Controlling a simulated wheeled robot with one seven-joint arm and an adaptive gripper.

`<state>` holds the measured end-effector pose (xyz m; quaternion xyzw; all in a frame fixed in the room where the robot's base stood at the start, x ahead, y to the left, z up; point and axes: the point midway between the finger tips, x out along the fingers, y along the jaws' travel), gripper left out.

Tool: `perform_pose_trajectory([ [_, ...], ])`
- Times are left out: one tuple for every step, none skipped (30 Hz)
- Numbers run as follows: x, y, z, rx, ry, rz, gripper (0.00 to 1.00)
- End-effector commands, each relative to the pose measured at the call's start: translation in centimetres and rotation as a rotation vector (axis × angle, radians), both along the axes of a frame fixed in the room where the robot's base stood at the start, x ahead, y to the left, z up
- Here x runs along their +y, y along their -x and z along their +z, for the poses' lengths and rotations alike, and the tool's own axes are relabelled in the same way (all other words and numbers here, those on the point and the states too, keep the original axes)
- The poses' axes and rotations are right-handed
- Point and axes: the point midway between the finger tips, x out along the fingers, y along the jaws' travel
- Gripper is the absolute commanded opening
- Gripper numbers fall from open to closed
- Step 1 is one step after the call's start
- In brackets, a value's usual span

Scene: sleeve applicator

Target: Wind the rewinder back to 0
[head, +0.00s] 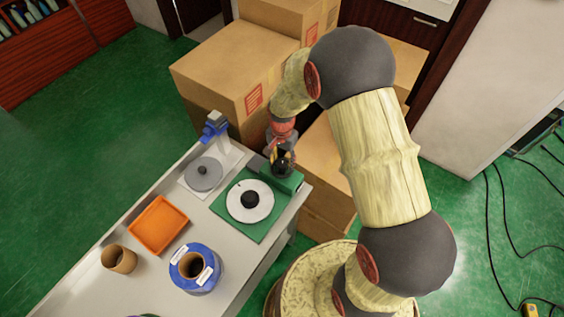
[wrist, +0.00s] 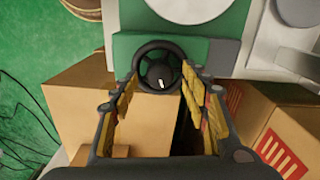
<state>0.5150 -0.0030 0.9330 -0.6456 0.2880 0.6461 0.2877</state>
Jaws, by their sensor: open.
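The rewinder (head: 225,221) is a green base with a white disc (head: 262,213) and black hub on top, at the right end of the bench. In the wrist view its green housing (wrist: 130,47) carries a black handwheel (wrist: 141,58). The wheel's hub bears a short white mark pointing toward the bottom of that picture. My gripper (wrist: 160,92) is open and empty, its yellow-padded fingers reaching either side of the wheel's lower part; I cannot tell whether they touch it. In the head view my gripper (head: 283,160) is at the housing's far end and largely hides the wheel.
A grey turntable (head: 203,174) with a blue-topped post (head: 215,126) stands behind the rewinder. An orange tray (head: 158,225), a cardboard tube (head: 119,259) and a blue roll (head: 195,268) are on the bench (head: 132,290). Cardboard boxes (head: 220,80) crowd the space beyond the gripper.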

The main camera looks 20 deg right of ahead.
Motion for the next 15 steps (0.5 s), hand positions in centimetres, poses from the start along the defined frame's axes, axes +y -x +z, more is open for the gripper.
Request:
perform_pose_trajectory([
  [0.0,0.01,-0.5,0.0,0.0,0.0,0.46],
  [0.0,0.0,-0.67,0.0,0.0,0.0,0.46],
  [-0.01,-0.01,-0.84,0.0,0.0,0.0,0.46],
  [0.0,-0.01,-0.93,0.0,0.0,0.0,0.46],
  [-0.01,-0.02,-0.99,0.0,0.0,0.0,0.46],
  [0.0,-0.03,-1.04,-0.001,0.0,0.0,0.46],
  [0.0,-0.03,-1.06,-0.001,0.0,0.001,0.46],
  [0.0,-0.03,-1.06,-0.001,0.0,0.001,0.46],
  [0.0,-0.03,-1.05,-0.001,0.0,0.001,0.46],
  [0.0,-0.03,-1.05,-0.001,0.0,0.001,0.46],
  [0.0,-0.01,-1.05,-0.001,0.0,0.001,0.46],
  [0.0,-0.01,-1.05,-0.001,0.0,0.001,0.46],
  [0.0,-0.01,-1.04,-0.001,0.0,0.001,0.45],
  [0.0,-0.01,-1.04,-0.001,-0.001,0.001,0.43],
  [0.0,-0.01,-1.05,0.0,0.0,0.001,0.41],
])
